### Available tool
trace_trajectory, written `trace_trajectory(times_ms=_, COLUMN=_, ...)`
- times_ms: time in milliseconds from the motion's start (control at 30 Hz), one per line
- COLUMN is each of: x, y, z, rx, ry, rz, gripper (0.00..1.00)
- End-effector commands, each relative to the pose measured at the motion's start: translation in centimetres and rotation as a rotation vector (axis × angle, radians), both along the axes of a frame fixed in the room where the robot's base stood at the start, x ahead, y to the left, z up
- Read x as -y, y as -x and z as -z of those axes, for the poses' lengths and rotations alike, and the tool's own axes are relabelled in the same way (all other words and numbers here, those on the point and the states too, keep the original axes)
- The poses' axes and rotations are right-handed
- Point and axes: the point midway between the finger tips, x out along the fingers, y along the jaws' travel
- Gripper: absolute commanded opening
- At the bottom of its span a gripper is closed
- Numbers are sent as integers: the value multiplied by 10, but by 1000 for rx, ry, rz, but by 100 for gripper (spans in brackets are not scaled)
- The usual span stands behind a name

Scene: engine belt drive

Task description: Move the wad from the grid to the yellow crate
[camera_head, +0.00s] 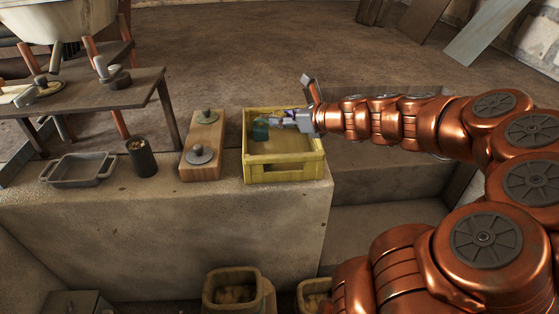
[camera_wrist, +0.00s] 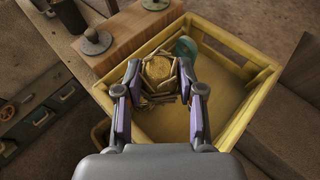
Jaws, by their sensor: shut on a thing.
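My gripper (camera_wrist: 158,68) points down into the yellow crate (camera_wrist: 233,137). Its two fingers are shut on a tan, straw-like wad (camera_wrist: 160,74), which shows between the fingertips with thin loose strands around it. In the head view my gripper (camera_head: 278,121) reaches in from the right above the crate (camera_head: 283,173); the wad is hard to make out there. I cannot tell whether the wad touches the crate's floor. A teal rounded thing (camera_wrist: 187,47) is by the crate's far wall, just beyond the right fingertip. It also shows in the head view (camera_head: 260,130). I cannot make out a grid.
A wooden block (camera_head: 203,145) with knobbed discs stands left of the crate. Further left are a dark cup (camera_head: 141,157) and a grey handled tray (camera_head: 78,169). The crate sits near the ledge's right end. Bins (camera_head: 231,289) stand below.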

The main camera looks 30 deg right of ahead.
Motion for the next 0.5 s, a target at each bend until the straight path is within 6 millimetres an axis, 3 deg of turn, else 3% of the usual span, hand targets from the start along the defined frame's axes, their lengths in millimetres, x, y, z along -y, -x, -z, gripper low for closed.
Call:
trace_trajectory(times_ms=167, x=10, y=-1, z=4, rx=1, ry=2, rz=2, gripper=20)
trace_trajectory(times_ms=500, x=51, y=-30, z=10, rx=-2, ry=3, rz=1, gripper=20)
